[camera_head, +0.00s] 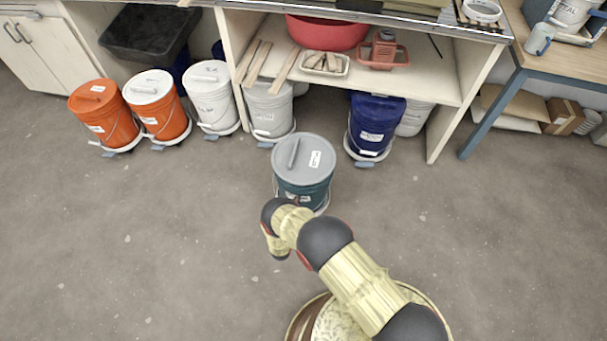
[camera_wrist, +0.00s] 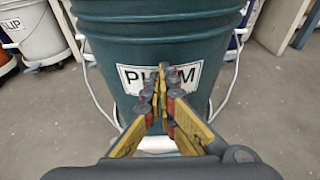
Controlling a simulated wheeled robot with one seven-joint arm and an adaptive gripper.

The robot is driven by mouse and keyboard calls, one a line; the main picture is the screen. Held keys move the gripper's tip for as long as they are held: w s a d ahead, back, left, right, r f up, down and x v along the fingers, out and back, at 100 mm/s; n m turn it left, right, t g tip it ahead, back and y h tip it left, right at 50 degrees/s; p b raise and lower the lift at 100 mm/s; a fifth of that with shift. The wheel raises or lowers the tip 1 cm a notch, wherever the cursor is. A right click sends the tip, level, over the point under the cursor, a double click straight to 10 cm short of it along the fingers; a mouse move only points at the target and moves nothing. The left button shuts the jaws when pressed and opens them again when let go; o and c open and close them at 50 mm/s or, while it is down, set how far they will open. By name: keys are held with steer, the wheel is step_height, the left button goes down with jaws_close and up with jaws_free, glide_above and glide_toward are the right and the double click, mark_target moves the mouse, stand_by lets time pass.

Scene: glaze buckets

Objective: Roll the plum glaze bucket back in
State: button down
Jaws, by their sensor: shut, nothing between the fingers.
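The plum bucket (camera_head: 303,186) is teal with a grey lid. It stands upright on a low pale dolly on the open floor, out in front of the shelf unit. In the wrist view the bucket (camera_wrist: 115,45) fills the upper middle, and its white label (camera_wrist: 132,77) reads PLUM, with its middle covered by my fingers. My gripper (camera_wrist: 163,88) is shut and empty, pointing at the label. I cannot tell whether the fingertips touch the bucket wall. In the head view my arm hides the gripper and the bucket's lower front.
Behind the bucket, a gap under the shelf (camera_head: 437,87) lies between a light grey bucket (camera_head: 268,108) and a navy bucket (camera_head: 375,125). A white bucket (camera_head: 211,98) and two orange buckets stand left. The table leg (camera_head: 492,112) is right. The surrounding floor is clear.

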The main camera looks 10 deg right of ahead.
steer(key=w+d, duration=0.5)
steer(key=w, duration=0.9)
steer(key=shift+w+d, duration=0.2)
steer(key=shift+w, duration=0.15)
stand_by(0.4)
stand_by(0.4)
steer(key=s+a+p, duration=0.2)
steer(key=s, duration=0.5)
steer(key=shift+s+a, duration=0.25)
steer(key=shift+a, duration=0.15)
